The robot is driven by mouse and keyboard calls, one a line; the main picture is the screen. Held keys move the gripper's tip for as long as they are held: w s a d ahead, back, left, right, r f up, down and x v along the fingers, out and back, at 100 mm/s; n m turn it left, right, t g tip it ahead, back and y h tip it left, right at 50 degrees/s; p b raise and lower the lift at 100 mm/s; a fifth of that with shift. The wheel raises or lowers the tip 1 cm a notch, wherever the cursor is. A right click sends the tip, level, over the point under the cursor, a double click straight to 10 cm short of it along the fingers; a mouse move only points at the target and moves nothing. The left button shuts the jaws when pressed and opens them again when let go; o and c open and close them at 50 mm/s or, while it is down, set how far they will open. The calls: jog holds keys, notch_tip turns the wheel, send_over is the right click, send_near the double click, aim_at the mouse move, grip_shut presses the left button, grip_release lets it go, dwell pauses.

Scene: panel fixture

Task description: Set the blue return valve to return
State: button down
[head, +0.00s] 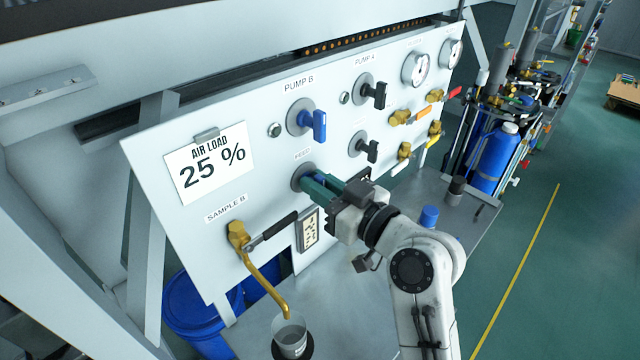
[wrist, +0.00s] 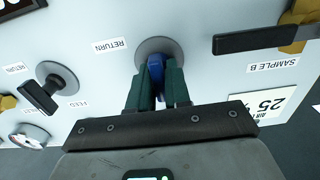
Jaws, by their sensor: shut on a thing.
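The blue return valve shows in the wrist view as a blue handle (wrist: 156,64) on a round grey base (wrist: 150,47). My gripper (wrist: 157,85) is shut on this handle, with one green finger on its left and one on its right. The handle stands roughly upright in that picture, and its outer part is hidden between the fingers. A RETURN label (wrist: 108,44) lies left of the base there. In the head view my gripper (head: 318,187) is at the valve below the FEED label (head: 302,153), and the fingers hide most of the handle.
Another blue handle (head: 319,125) sits above, under PUMP B. Black handles (head: 379,95) are to the right. The SAMPLE B tap (head: 238,236) with its black lever (head: 275,228) is lower left, above a cup (head: 291,338). A blue-capped item (head: 429,216) stands behind my arm.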

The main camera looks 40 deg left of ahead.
jog(key=shift+m, duration=0.4)
jog(key=m+p, duration=0.1)
jog(key=m, duration=0.2)
jog(key=shift+w+m, duration=0.15)
jog(key=shift+m, duration=0.25)
jog(key=m+p, duration=0.2)
jog(key=m, duration=0.2)
jog(key=shift+m, duration=0.3)
jog(key=m+p, duration=0.3)
jog(key=m, duration=0.3)
jog(key=shift+w+d+p, duration=0.1)
jog(key=shift+w+p, duration=0.05)
jog(key=shift+p, duration=0.25)
jog(key=shift+f+m+p, duration=0.15)
jog(key=shift+m+p, duration=0.6)
jog(key=shift+m, duration=0.55)
jog(key=shift+f+m, duration=0.1)
jog(key=shift+m, duration=0.2)
jog(key=c, duration=1.2)
grip_release()
jog(key=shift+o, duration=0.2)
